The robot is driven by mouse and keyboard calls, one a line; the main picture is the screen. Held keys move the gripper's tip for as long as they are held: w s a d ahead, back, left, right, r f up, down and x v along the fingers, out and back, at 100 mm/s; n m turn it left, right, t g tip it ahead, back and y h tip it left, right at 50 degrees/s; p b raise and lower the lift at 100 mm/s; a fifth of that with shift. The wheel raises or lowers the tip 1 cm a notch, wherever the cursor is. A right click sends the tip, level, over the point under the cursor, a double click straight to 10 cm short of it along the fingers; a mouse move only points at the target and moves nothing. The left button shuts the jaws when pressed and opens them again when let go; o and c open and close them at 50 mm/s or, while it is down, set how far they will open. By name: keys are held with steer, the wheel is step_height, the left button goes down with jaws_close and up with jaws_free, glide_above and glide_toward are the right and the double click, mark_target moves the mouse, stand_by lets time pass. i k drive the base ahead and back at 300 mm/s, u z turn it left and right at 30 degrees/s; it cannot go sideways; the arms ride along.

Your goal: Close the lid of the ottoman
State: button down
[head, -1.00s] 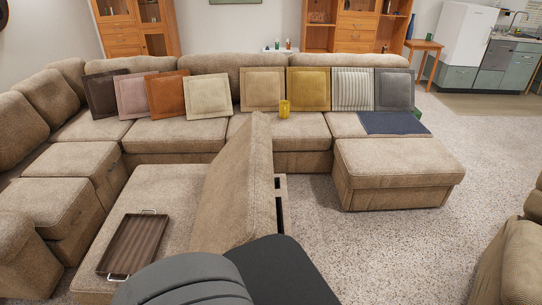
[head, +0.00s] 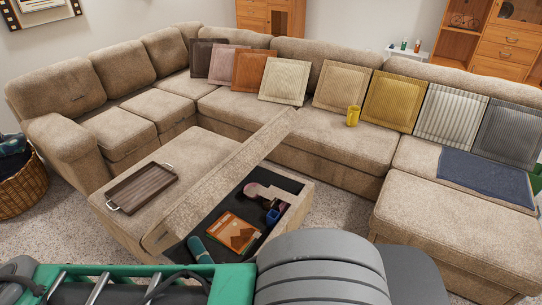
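The beige ottoman (head: 285,218) stands in the middle of the head view, in front of the sofa. Its lid (head: 228,175) is open and raised along the left side of the storage compartment, seen nearly edge-on. The dark compartment (head: 208,221) is exposed. It holds an orange book or box (head: 233,232), a teal cylinder (head: 199,249), a small blue item (head: 272,216) and a pinkish round item (head: 254,190). My grey ribbed arm parts are at the bottom, near the ottoman's front right. My gripper is not visible.
A brown tray (head: 142,187) rests on the flat beige top left of the lid. The sectional sofa (head: 330,138) with several cushions wraps behind and left. A chaise (head: 455,225) stands at right. A wicker basket (head: 22,188) is at far left. Carpet shows between ottoman and chaise.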

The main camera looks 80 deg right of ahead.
mark_target(181, 218)
steer(key=k, duration=0.35)
steer(key=z, duration=1.4)
steer(key=i, duration=0.5)
